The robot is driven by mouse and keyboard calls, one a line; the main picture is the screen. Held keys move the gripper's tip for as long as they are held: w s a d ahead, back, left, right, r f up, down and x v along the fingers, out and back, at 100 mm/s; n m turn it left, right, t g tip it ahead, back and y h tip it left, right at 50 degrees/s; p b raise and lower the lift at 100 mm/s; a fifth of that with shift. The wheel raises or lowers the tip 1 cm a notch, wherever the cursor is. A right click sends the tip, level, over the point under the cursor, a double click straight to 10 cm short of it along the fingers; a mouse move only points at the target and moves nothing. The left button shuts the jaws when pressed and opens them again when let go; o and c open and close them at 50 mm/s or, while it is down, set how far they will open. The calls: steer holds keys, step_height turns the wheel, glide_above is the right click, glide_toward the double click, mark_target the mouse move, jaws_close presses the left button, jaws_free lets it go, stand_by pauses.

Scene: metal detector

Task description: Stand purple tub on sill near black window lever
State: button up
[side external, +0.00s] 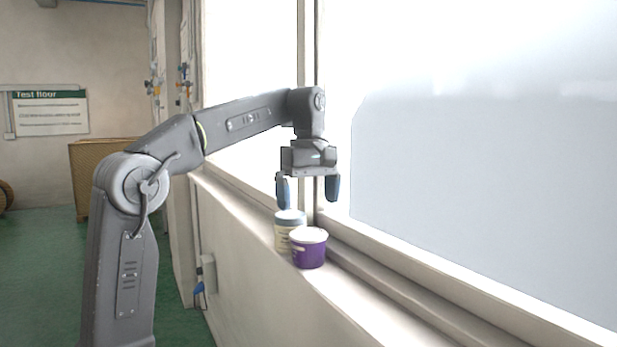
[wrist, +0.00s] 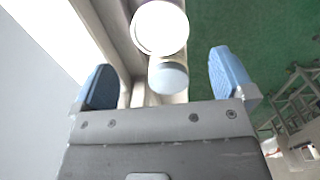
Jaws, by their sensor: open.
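The purple tub (side external: 309,252) with a white lid stands upright on the sill (side external: 350,300). In the wrist view its round white lid (wrist: 160,27) is at the top middle. A cream jar (side external: 283,232) with a pale blue-grey lid stands close behind it, partly hidden by the tub. The jar's lid (wrist: 168,77) lies between my fingers in the wrist view. My gripper (side external: 308,192) is open and empty, pointing down above the two containers. I cannot make out a black window lever in either view.
The large window and its frame (side external: 430,262) run along the right of the sill. The sill in front of the tub is clear. A switch box (side external: 208,272) is on the wall below. Green floor (wrist: 260,30) lies beyond the sill edge.

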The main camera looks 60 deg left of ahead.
mark_target(309, 234)
steer(key=shift+r, duration=2.05)
steer(key=s+d+f+m+t, duration=0.3)
steer(key=s+d+f+m, duration=0.4)
steer(key=d+f+m, duration=0.2)
steer(key=s+d+f+m+t, duration=0.1)
steer(key=s+d+f+m, duration=0.1)
steer(key=s+f+m, duration=0.2)
steer(key=s+d+f+m+t, duration=0.1)
steer(key=s+d+f+m, duration=0.2)
steer(key=f, duration=0.6)
steer(key=shift+s+m+t, duration=0.3)
steer(key=shift+s+m, duration=0.3)
steer(key=shift+m, duration=0.4)
